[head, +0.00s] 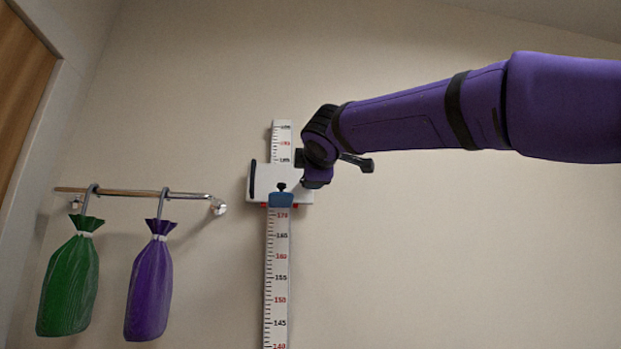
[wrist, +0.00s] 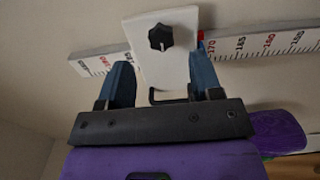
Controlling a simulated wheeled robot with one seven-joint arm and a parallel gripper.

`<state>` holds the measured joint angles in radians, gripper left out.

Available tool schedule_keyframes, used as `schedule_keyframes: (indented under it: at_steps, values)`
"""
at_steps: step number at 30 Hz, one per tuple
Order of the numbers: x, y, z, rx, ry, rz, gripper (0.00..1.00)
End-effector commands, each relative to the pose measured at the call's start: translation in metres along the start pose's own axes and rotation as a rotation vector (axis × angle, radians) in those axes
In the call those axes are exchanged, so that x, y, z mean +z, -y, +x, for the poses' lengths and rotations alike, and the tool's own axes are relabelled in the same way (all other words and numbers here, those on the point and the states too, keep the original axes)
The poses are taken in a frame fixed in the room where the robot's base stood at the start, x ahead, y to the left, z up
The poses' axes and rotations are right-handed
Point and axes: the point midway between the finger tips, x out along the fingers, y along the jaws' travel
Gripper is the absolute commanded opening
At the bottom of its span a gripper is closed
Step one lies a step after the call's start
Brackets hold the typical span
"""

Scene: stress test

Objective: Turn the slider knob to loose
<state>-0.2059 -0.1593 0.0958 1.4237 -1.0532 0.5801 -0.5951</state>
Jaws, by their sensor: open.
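The slider (head: 265,178) is a white block on a vertical white height scale (head: 277,265) on the wall, just above the 170 mark. Its black knob (wrist: 160,37) is on the white slider plate (wrist: 160,68) in the wrist view. My gripper (wrist: 162,72) is open, with its blue fingers spread on either side of the plate, and the knob shows a little beyond the fingertips between them. In the head view my gripper (head: 281,199) is at the slider, and one blue finger covers its lower part. I cannot tell whether the fingers touch it. No loose marking is readable.
A wall rail (head: 130,191) left of the scale carries a green bag (head: 68,285) and a purple bag (head: 149,288) on hooks. The purple bag also shows in the wrist view (wrist: 280,131) at right. The wall right of the scale below my arm is bare.

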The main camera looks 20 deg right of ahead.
Motion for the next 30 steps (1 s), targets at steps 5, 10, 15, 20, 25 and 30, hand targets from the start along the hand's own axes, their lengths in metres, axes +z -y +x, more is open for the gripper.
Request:
schedule_keyframes:
  at_steps: [5, 10, 15, 20, 25, 30]
  values:
    - [0.0, 0.0, -0.026, 0.001, 0.0, -0.001, 0.59]
    - [0.0, 0.0, -0.036, 0.0, 0.001, -0.001, 0.59]
    - [0.0, 0.0, -0.037, 0.0, 0.001, -0.001, 0.59]
    - [0.0, 0.0, -0.037, 0.0, 0.0, -0.001, 0.59]
    - [0.0, 0.0, -0.037, 0.0, 0.0, -0.001, 0.59]
    - [0.004, 0.008, -0.039, -0.018, 0.005, 0.017, 0.59]
